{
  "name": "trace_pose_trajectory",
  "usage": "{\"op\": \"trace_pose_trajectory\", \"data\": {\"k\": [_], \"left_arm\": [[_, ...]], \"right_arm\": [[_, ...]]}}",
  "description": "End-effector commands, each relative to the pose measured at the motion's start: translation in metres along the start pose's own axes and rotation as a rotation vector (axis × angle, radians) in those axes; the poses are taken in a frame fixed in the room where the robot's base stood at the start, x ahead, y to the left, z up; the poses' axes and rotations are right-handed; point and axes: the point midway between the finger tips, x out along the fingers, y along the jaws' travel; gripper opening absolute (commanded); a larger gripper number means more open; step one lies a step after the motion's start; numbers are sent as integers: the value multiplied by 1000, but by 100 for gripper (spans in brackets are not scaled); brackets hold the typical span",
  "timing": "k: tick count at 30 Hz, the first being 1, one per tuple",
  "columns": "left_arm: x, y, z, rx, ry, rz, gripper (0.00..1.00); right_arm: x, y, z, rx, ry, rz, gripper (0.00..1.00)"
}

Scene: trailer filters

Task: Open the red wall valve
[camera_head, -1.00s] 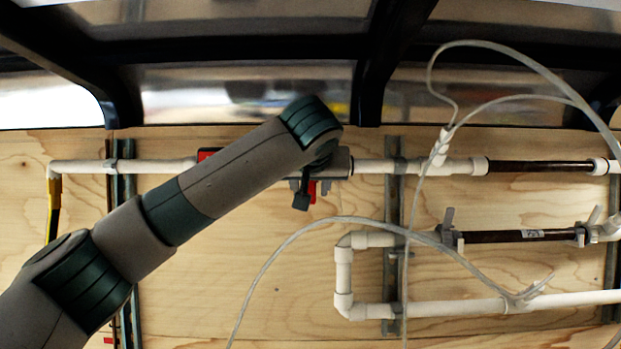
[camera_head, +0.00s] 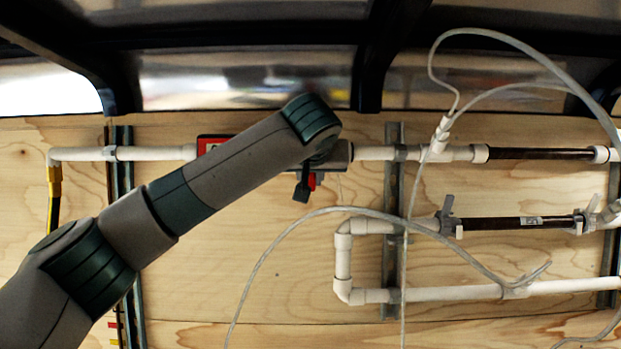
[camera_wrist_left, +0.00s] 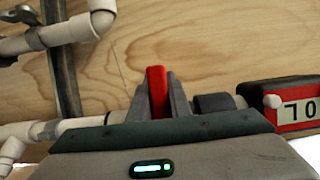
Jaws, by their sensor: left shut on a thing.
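The red valve handle (camera_wrist_left: 157,90) stands between the two grey fingers of my left gripper (camera_wrist_left: 160,85) in the left wrist view, and the fingers are shut on it. In the head view my left arm comes in from the left across the upper pipe. My left gripper (camera_head: 307,186) is there at the pipe, with only a small bit of the red handle (camera_head: 313,181) showing beside a dark finger. The valve body is mostly hidden behind my wrist. My right gripper is in neither view.
A red-framed meter (camera_head: 210,144) sits on the upper pipe left of the valve, partly behind my arm; it also shows in the left wrist view (camera_wrist_left: 299,111). White pipes (camera_head: 343,262) and a loose clear hose (camera_head: 262,255) run right and below. Bare plywood lies below the valve.

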Motion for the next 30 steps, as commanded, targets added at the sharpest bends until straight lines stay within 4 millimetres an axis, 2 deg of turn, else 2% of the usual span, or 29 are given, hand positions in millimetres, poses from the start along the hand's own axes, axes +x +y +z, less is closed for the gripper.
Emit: {"op": "trace_pose_trajectory", "data": {"k": [11, 30], "left_arm": [[1, -6, 3, 112, 0, -46, 0], [-3, -26, -6, 513, 2, -212, 0]], "right_arm": [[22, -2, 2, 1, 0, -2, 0], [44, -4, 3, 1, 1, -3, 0]]}}
